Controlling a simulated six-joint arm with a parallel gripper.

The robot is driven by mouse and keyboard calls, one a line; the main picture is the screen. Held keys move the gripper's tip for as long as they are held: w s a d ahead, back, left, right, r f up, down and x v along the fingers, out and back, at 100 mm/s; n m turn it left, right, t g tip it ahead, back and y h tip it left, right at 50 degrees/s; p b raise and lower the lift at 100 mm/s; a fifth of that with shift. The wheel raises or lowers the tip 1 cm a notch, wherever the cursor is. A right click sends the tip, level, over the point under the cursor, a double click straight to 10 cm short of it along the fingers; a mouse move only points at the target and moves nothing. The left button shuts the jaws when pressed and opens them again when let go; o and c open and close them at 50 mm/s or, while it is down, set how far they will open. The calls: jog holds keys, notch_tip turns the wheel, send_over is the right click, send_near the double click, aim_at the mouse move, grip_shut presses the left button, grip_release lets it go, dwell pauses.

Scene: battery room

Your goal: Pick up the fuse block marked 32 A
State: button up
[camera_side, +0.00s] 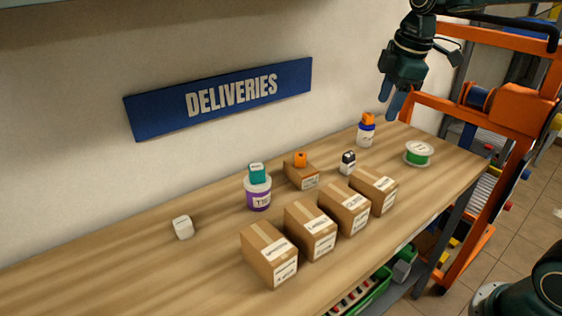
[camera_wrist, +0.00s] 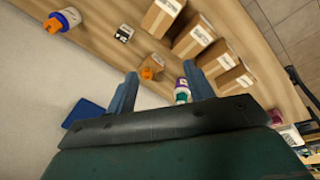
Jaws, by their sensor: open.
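Several small blocks are in the side view, and I cannot read a 32 A mark on any of them. A white block (camera_side: 183,227) lies at the left. A teal block (camera_side: 257,173) sits on a purple-and-white tub (camera_side: 258,196). An orange block (camera_side: 300,159) sits on a low carton (camera_side: 300,177). A black-and-white block (camera_side: 347,162) stands on the table. Another orange block (camera_side: 368,118) tops a white-and-blue tub (camera_side: 366,134). My gripper (camera_side: 392,98) is open and empty, above the table's far right part. In the wrist view, my gripper (camera_wrist: 162,88) shows two spread fingers.
Several brown cartons (camera_side: 310,232) stand in a row along the front of the wooden table (camera_side: 110,272). A green-and-white spool (camera_side: 418,154) lies at the right. A blue DELIVERIES sign (camera_side: 220,98) is on the wall behind. The table's left part is mostly bare.

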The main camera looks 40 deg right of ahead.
jog(key=w+d+f+n+g, duration=0.1)
jog(key=w+d+f+n, duration=0.35)
jog(key=w, duration=0.45)
jog(key=n+g, duration=0.2)
jog(key=n, duration=0.2)
send_over(350, 154)
notch_tip(350, 154, down, 9)
jog(key=shift+s, duration=0.15)
jog(key=shift+f, duration=4.3)
jog(key=shift+f, duration=0.15)
jog(key=shift+f, duration=2.45)
jog(key=shift+c, duration=0.4)
jog(key=c, duration=1)
